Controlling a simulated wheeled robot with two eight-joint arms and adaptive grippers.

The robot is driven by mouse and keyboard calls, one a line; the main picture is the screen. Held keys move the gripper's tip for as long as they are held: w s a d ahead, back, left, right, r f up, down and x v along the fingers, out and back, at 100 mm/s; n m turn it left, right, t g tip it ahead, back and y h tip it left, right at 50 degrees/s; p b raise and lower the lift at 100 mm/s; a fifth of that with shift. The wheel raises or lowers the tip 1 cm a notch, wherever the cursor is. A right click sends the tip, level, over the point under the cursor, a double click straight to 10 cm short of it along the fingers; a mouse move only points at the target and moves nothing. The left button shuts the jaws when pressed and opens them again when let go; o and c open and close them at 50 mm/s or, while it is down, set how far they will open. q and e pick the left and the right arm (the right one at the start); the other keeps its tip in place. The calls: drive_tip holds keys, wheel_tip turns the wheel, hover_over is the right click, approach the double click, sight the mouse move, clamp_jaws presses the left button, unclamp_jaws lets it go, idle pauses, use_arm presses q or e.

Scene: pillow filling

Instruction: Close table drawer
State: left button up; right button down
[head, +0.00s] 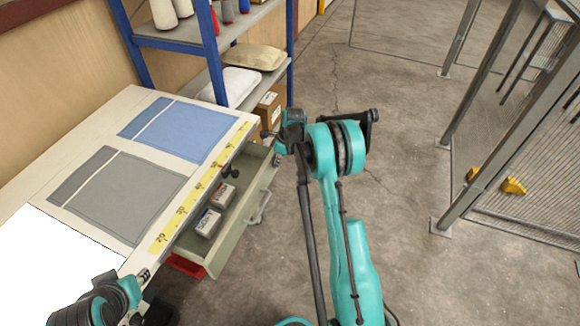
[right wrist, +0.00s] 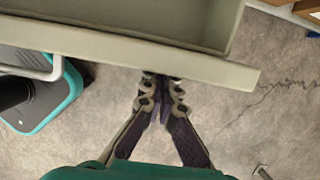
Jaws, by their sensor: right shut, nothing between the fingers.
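The table drawer (head: 237,226) is pulled open from under the table's right edge. Its pale green front carries a metal handle (head: 261,207), and small boxes (head: 208,222) lie inside. My right gripper (head: 268,135) is beyond the far end of the drawer front, outside the drawer. In the right wrist view the right gripper (right wrist: 161,76) is shut and empty, its tips close to the outer face of the drawer front (right wrist: 140,52); I cannot tell whether they touch. My left gripper (head: 135,287) is at the table's near edge, its fingers unclear.
The table (head: 70,155) bears a blue mat (head: 180,128), a grey mat (head: 115,195) and a yellow ruler strip (head: 200,189). A blue-framed shelf (head: 215,65) with pillows stands behind. A red bin (head: 186,266) is below the drawer. Open floor lies right, before a metal fence (head: 462,190).

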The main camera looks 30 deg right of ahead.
hover_over(250, 165)
drive_tip(key=shift+w+a, duration=0.1)
drive_tip(key=shift+w, duration=0.05)
idle(0.5)
